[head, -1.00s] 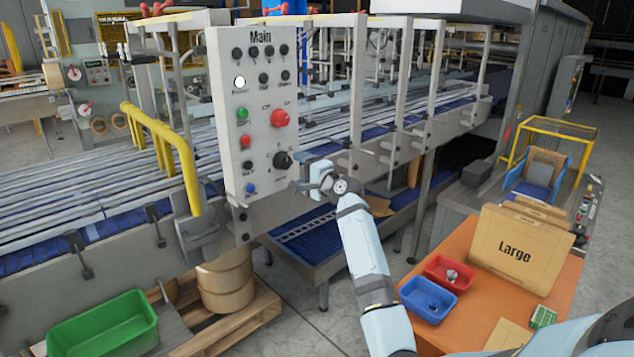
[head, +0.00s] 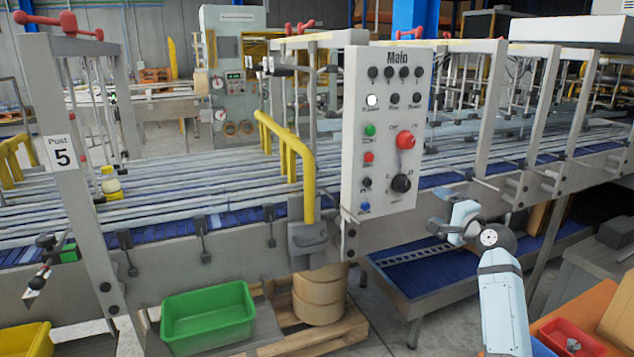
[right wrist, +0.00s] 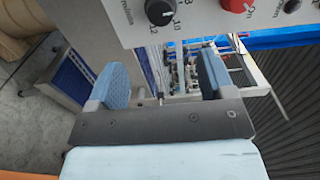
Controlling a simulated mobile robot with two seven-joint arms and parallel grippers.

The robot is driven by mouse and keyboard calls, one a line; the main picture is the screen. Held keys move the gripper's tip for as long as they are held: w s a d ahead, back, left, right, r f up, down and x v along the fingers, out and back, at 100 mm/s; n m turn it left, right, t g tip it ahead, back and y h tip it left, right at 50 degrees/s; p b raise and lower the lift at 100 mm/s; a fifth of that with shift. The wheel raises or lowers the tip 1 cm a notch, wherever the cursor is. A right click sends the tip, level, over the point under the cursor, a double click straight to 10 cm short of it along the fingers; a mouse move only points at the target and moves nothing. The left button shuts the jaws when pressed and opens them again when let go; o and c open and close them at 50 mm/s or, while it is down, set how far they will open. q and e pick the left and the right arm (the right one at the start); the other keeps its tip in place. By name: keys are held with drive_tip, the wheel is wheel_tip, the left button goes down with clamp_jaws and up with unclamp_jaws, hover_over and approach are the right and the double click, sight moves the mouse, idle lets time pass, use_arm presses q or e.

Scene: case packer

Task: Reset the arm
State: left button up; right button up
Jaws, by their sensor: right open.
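My right arm comes up from the lower right in the head view, with its right gripper (head: 440,225) below and to the right of the Main control panel (head: 382,140). In the right wrist view the right gripper (right wrist: 160,85) shows two blue finger pads spread wide with nothing between them. The panel's lower edge, with a black knob (right wrist: 160,12) and a red knob (right wrist: 237,5), is at the top of that view, apart from the fingers. In the head view the red knob (head: 405,140) sits above the black knob (head: 401,183). My left gripper is not in view.
A conveyor (head: 200,185) runs behind the panel, with a yellow rail (head: 308,170) left of it. A green bin (head: 208,318) stands at lower left and a red bin (head: 568,338) at lower right. A Post 5 upright (head: 85,200) stands at left.

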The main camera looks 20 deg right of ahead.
drive_tip(key=s+a+f+n+g, duration=0.1)
drive_tip(key=s+a+f+n, duration=0.3)
drive_tip(key=f, duration=0.5)
drive_tip(key=s+a+f+n+g, duration=0.2)
drive_tip(key=s+a+f+n, duration=0.15)
drive_tip(key=a+f, duration=0.35)
drive_tip(key=s+a+f+n+g, duration=0.1)
drive_tip(key=s+a+f+n, duration=0.2)
drive_tip(key=f, duration=0.7)
drive_tip(key=s+a+f+n+g+y, duration=0.1)
drive_tip(key=s+a+f+n, duration=0.4)
drive_tip(key=s+a, duration=0.3)
drive_tip(key=s+a+f+n+g, duration=0.2)
drive_tip(key=s+a+f, duration=0.6)
drive_tip(key=s, duration=0.9)
drive_tip(key=a+n, duration=0.1)
drive_tip(key=n, duration=0.1)
drive_tip(key=shift+n+y, duration=0.35)
drive_tip(key=shift+y, duration=0.05)
drive_tip(key=shift+f, duration=0.15)
drive_tip(key=shift+c, duration=0.2)
